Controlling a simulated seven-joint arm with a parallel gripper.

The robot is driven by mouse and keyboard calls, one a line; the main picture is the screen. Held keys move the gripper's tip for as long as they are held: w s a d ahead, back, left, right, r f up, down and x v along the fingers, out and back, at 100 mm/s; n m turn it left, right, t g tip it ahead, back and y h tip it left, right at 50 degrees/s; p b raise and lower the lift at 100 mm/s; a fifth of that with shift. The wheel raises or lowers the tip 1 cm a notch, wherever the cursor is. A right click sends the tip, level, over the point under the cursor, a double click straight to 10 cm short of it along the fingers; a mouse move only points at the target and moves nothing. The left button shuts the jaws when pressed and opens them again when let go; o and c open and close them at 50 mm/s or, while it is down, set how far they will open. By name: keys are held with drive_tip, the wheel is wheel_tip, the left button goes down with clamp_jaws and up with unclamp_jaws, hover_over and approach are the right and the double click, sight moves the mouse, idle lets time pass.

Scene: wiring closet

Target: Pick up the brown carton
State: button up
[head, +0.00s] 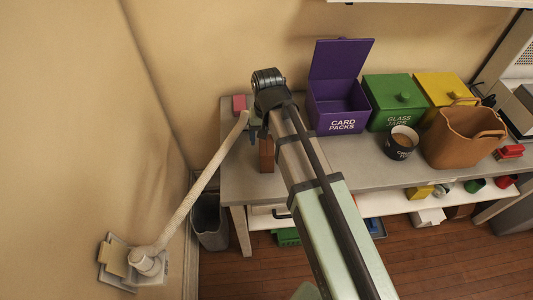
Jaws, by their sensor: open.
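The brown carton (266,158) is a small upright reddish-brown box on the left part of the grey worktop. My arm passes over the worktop beside it and hides part of the carton's surroundings. My gripper (258,133) points down just above the carton's top, its jaws open. It overlaps the carton's upper end in this view, so I cannot tell whether they touch. The carton's lower part shows clear of the fingers.
A pink block (239,103) sits behind the carton. A pale hose (200,182) rises at left. A grey wastebasket (209,222) stands below.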

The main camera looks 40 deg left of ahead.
drive_tip(key=shift+s+d+f, duration=0.15)
drive_tip(key=shift+s+f, duration=0.05)
drive_tip(key=shift+f, duration=0.85)
drive_tip(key=shift+s+f, duration=0.2)
drive_tip(key=shift+f, duration=1.65)
drive_tip(key=c, duration=1)
